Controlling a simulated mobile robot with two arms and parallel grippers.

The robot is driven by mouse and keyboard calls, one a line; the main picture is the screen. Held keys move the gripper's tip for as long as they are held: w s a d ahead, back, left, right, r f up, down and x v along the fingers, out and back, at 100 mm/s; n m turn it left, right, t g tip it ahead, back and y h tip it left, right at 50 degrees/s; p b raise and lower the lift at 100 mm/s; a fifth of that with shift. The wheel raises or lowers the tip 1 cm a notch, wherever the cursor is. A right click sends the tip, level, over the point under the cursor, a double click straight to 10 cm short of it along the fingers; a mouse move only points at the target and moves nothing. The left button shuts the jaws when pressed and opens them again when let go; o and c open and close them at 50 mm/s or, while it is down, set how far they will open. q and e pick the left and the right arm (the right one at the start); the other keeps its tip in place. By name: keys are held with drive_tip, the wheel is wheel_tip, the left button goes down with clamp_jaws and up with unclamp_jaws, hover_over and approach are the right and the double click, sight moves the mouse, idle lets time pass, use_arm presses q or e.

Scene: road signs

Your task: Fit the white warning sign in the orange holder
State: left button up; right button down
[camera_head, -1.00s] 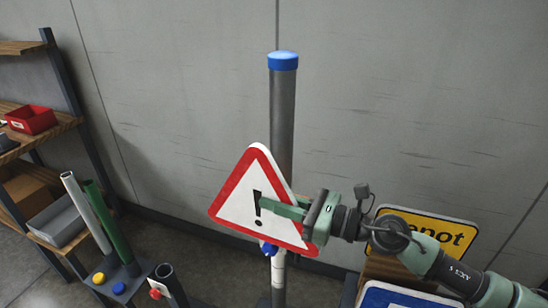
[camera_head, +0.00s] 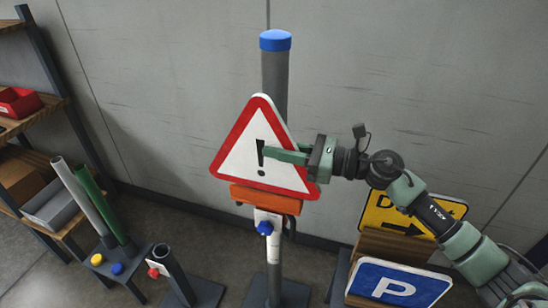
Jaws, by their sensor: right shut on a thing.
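The white warning sign (camera_head: 243,160) is a triangle with a red border and a black exclamation mark. It stands point up, slightly tilted, in front of the grey post. My right gripper (camera_head: 285,155) comes in from the right and is shut on the sign, with one green finger across its face. The orange holder (camera_head: 266,199) is on the post just below the sign. The sign's bottom edge is at the holder's top and overlaps it in the picture; I cannot tell whether it sits inside. My left gripper is not in view.
The grey post (camera_head: 275,75) has a blue cap and a blue knob (camera_head: 265,228). A yellow arrow sign (camera_head: 388,215) and a blue P sign (camera_head: 398,284) stand in a wooden rack at right. Pole stands and a shelf with a red bin (camera_head: 18,102) are at left.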

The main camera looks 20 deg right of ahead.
sight(281, 167)
drive_tip(key=shift+w+d, duration=0.45)
drive_tip(key=shift+w, duration=0.1)
drive_tip(key=shift+w+f+b, duration=0.15)
drive_tip(key=shift+f+b, duration=2.05)
drive_tip(key=shift+f, duration=0.5)
drive_tip(key=shift+d+b, duration=0.15)
drive_tip(key=shift+b, duration=0.2)
drive_tip(key=shift+f+b, duration=0.25)
drive_tip(key=shift+b, duration=0.15)
drive_tip(key=c, duration=1.3)
unclamp_jaws()
drive_tip(key=shift+f, duration=0.15)
drive_tip(key=shift+s, duration=0.2)
